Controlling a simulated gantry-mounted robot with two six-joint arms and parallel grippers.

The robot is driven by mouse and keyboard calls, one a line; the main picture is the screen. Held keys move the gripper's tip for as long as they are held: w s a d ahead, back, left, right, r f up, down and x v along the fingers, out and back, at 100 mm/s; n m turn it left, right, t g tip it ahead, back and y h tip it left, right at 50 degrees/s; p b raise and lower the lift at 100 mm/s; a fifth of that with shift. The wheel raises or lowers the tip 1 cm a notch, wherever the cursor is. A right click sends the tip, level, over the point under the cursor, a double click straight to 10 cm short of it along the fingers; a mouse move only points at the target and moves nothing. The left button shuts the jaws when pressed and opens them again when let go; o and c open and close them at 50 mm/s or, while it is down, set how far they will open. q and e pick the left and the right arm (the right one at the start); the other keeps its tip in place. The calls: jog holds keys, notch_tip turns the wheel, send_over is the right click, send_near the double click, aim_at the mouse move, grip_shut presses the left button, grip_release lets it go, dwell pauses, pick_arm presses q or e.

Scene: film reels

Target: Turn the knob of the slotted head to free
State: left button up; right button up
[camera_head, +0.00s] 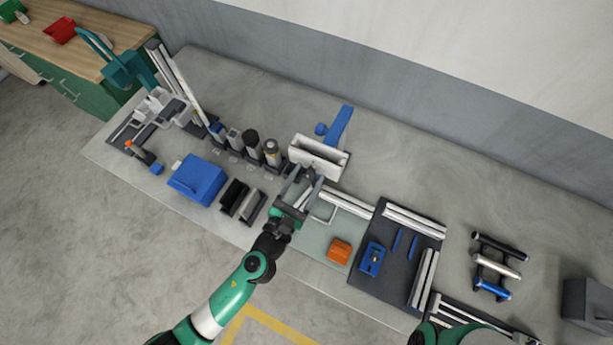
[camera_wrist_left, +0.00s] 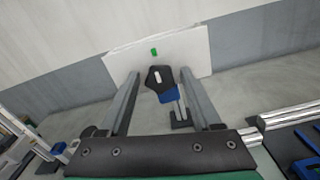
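In the left wrist view a black many-sided knob (camera_wrist_left: 158,78) with a white mark on its face shows between the fingers. A blue part (camera_wrist_left: 169,97) and a thin metal post are below it, and a pale panel (camera_wrist_left: 195,58) with a small green spot is behind it. In the head view a white slotted head (camera_head: 318,153) stands at the back with a blue bracket (camera_head: 340,122); the black knob is hidden there. My left gripper (camera_head: 304,181) is open and empty in front of the head, and it also shows in the left wrist view (camera_wrist_left: 163,95). The gap to the knob is unclear.
Dark and grey upright cylinders (camera_head: 252,140) and a blue box (camera_head: 197,180) stand left of the gripper. An orange block (camera_head: 340,250) and a dark mat (camera_head: 380,287) with blue pieces lie to the right. The table behind the bracket is clear.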

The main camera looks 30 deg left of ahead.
pick_arm(q)
grip_shut()
